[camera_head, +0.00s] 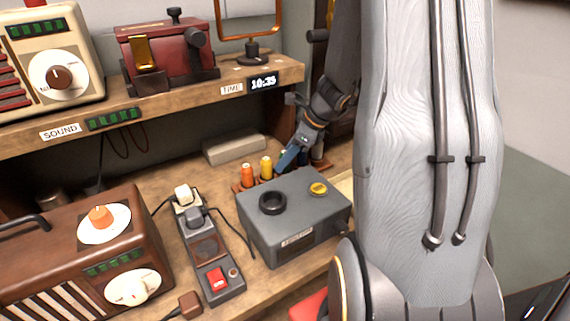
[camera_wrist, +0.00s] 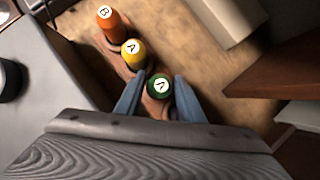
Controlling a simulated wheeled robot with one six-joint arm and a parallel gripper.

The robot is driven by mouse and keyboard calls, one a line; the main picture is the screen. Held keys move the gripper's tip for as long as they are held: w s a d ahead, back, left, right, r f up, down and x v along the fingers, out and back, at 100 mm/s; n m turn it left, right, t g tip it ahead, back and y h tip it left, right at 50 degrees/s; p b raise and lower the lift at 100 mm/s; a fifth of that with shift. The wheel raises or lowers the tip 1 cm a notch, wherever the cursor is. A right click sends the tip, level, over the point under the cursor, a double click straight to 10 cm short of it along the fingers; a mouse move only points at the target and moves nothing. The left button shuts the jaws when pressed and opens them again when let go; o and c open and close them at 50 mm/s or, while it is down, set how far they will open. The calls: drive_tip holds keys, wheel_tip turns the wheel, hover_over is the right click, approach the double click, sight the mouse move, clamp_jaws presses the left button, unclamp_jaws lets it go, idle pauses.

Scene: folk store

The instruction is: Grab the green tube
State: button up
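The green tube (camera_wrist: 158,88) shows in the wrist view from above, with a white cap label. It stands at the near end of a row in a brown rack (camera_wrist: 120,65). My gripper (camera_wrist: 157,92) has its two blue fingers on either side of the green tube, with a visible gap on its right side. In the head view my gripper (camera_head: 287,160) reaches down behind the grey box, and the green tube is mostly hidden there. A yellow tube (camera_head: 266,168) and an orange tube (camera_head: 247,175) stand to its left in the rack.
The grey box (camera_head: 293,240) with a black ring and yellow knob stands in front of the rack. A pale block (camera_head: 234,148) lies behind it. A shelf (camera_head: 180,95) overhangs at the upper left. A power strip (camera_head: 207,250) lies left of the box.

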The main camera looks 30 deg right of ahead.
drive_tip(key=c, duration=0.6)
drive_tip(key=shift+o, duration=0.2)
drive_tip(key=shift+r, duration=0.1)
